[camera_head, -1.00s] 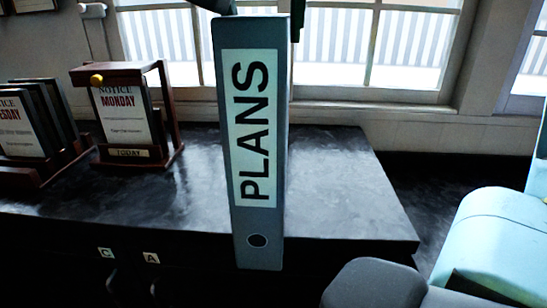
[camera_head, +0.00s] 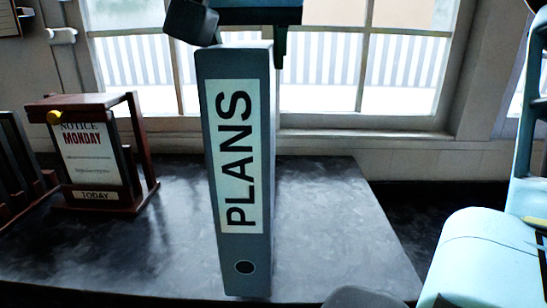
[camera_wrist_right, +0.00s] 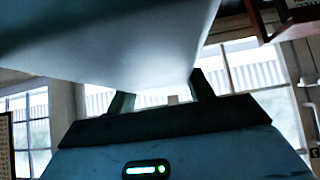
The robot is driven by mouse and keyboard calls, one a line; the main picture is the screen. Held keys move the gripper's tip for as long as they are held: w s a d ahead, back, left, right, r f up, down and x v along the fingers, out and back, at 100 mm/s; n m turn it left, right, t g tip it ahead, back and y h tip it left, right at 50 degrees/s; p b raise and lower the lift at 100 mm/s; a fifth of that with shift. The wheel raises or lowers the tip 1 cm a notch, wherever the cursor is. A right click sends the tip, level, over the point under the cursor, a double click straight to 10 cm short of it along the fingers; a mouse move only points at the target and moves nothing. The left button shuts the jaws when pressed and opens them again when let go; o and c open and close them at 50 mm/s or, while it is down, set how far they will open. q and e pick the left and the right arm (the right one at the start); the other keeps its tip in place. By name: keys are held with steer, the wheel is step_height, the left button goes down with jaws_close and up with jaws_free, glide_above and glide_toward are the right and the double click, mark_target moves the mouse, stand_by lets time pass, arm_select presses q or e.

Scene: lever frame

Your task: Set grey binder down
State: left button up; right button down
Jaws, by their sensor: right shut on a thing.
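The grey binder (camera_head: 263,190) stands upright in the head view, its spine with the white PLANS label facing me. My right gripper (camera_head: 262,38) is shut on the top of the binder. In the right wrist view, the binder (camera_wrist_right: 130,50) fills the upper part as a pale surface, between the fingers of my right gripper (camera_wrist_right: 160,88). The binder's lower end overlaps the front part of the dark table top (camera_head: 325,220); I cannot tell whether it touches the surface. My left gripper is not in view.
A wooden frame (camera_head: 95,99) holding a NOTICE MONDAY card stands at the left of the table. A dark rack (camera_head: 22,195) is at the far left edge. Windows (camera_head: 405,75) are behind. The table's right part is bare.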

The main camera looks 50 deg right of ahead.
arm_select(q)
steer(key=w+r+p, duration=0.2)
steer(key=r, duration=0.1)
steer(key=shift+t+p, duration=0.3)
arm_select(e)
steer(key=w+d+f, duration=0.1)
steer(key=w+d, duration=0.1)
steer(key=d, duration=1.2)
steer(key=shift+d, duration=0.35)
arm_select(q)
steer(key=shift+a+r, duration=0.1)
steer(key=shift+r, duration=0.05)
arm_select(e)
steer(key=shift+d+f, duration=0.1)
steer(key=shift+d, duration=0.05)
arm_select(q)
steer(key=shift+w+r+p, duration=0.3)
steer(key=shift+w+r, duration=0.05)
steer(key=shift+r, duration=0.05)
arm_select(e)
steer(key=f, duration=0.2)
steer(key=d+f, duration=0.1)
steer(key=shift+w+f, duration=0.1)
steer(key=shift+f, duration=0.35)
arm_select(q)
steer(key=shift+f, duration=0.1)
arm_select(e)
steer(key=c, duration=0.6)
jaws_free()
steer(key=shift+f, duration=0.1)
